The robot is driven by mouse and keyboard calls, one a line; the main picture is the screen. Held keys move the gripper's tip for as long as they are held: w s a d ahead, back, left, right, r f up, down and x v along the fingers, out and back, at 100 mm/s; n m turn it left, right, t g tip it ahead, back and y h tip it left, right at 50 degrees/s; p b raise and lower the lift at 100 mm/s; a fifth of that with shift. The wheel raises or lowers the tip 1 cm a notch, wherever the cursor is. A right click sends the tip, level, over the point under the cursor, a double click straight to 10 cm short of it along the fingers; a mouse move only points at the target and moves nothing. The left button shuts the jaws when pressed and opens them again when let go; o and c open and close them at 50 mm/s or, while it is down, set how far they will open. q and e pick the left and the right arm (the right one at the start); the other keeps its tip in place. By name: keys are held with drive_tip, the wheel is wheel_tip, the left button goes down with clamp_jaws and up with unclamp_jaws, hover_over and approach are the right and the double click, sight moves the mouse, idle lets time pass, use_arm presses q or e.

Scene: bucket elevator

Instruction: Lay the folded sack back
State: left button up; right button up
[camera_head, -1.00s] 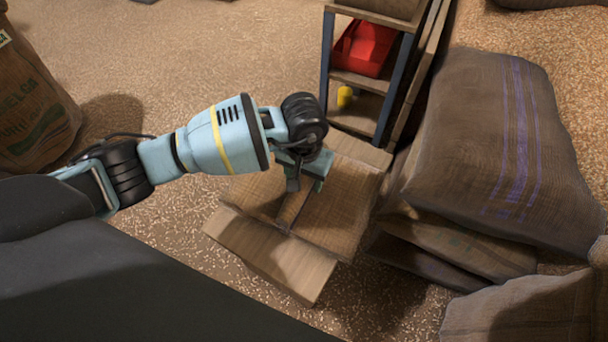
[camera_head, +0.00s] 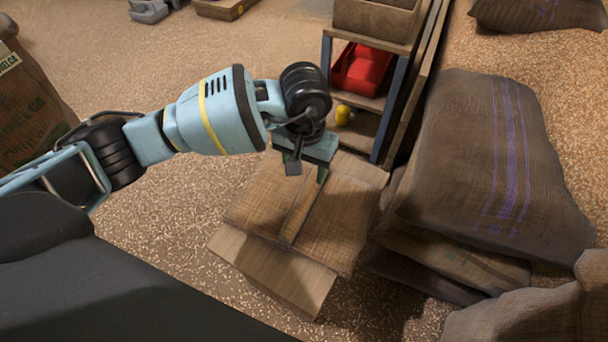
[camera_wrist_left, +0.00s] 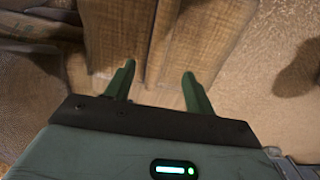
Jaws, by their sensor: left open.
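The folded sack (camera_head: 327,225) is a flat brown woven bundle with a darker band along its middle. It lies flat on a pale wooden platform (camera_head: 270,270), whose boards show at the near and far ends. My left gripper (camera_head: 308,170) is above the sack's far part, with its fingers pointing down. In the left wrist view its two fingers (camera_wrist_left: 158,70) are spread and nothing is between them; the sack (camera_wrist_left: 118,40) shows beyond them, apparently apart from the tips. My right gripper is not in view.
A stack of filled sacks (camera_head: 480,160) with purple stripes stands close on the right. A printed sack (camera_head: 28,115) is at the left. Grain-strewn floor (camera_head: 200,50) is open at the back left.

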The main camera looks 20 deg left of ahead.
use_arm(q)
drive_tip(key=shift+r, duration=0.45)
